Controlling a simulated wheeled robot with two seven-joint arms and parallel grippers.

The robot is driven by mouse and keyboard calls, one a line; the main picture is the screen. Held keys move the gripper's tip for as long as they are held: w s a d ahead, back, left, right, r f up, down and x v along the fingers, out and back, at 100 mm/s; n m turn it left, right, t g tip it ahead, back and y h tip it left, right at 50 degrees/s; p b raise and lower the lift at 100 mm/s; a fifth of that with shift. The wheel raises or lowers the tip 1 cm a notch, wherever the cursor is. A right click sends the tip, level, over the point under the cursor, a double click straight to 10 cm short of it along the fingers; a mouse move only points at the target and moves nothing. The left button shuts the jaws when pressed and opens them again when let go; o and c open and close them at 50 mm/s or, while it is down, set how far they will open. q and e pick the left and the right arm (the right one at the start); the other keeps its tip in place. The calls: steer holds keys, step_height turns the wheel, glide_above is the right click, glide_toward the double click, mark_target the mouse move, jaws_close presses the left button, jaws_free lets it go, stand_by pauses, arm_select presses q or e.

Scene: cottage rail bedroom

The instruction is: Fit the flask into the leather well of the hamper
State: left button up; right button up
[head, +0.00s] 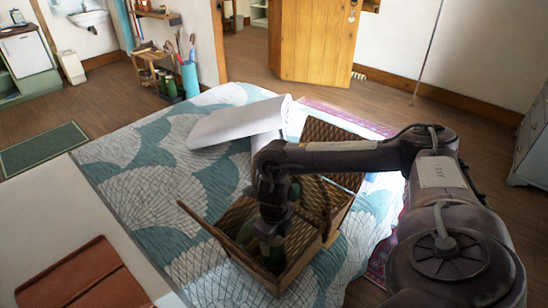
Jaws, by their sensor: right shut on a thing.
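The wicker hamper (308,256) sits open on the bed, with a flap raised at the back and another at the left. My right gripper (267,240) points down into the hamper from above and is shut on a greenish thing that looks like the flask. The gripper and the wicker hide most of it, so its tilt and how deep it sits cannot be told. Another small dark green piece shows behind my wrist. The leather well cannot be made out from here. My left gripper is out of view.
The bed (150,165) has a teal and white patterned cover, clear to the left of the hamper. A rolled white towel or blanket (240,122) lies behind the hamper. A brown leather-like item (82,275) lies at the lower left. My right arm spans the right side.

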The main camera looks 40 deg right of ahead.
step_height(320, 180, down, 3)
steer(key=shift+f, duration=0.15)
steer(key=shift+f, duration=0.1)
steer(key=o, duration=1.3)
